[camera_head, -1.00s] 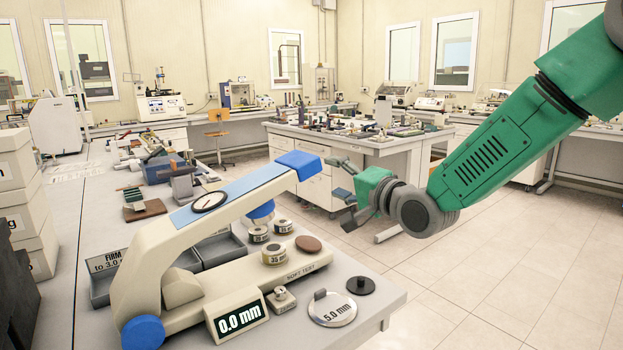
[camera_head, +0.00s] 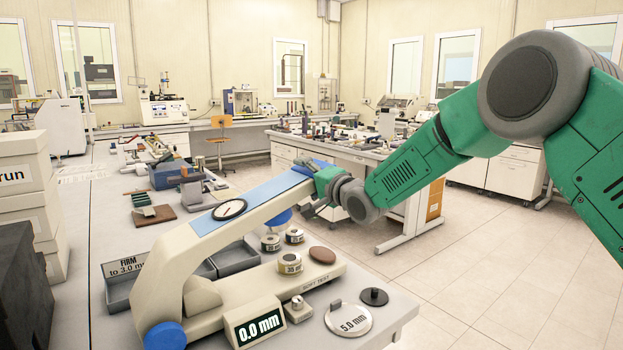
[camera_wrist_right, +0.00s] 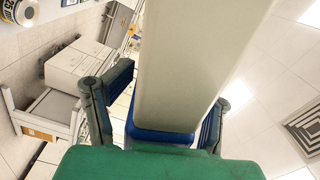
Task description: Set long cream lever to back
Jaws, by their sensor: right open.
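The long cream lever (camera_head: 251,210) belongs to the bench tester. It slopes up to the right from a blue pivot (camera_head: 165,336), with a round dial (camera_head: 229,209) and a light blue strip on top. My right gripper (camera_head: 312,184) is at its raised blue far end. In the right wrist view, the open fingers stand on both sides of the lever (camera_wrist_right: 195,60), and the blue end (camera_wrist_right: 160,136) lies close to the palm. I cannot tell whether either finger touches it. The tester's display (camera_head: 259,324) reads 0.0 mm. My left gripper is not in view.
Under the lever are dark trays (camera_head: 235,259), small round weights (camera_head: 290,263) and a brown disc (camera_head: 322,255). A 5.0 mm disc (camera_head: 348,320) lies near the bench's right edge. White boxes (camera_head: 30,162) stand at left. Floor is clear at right.

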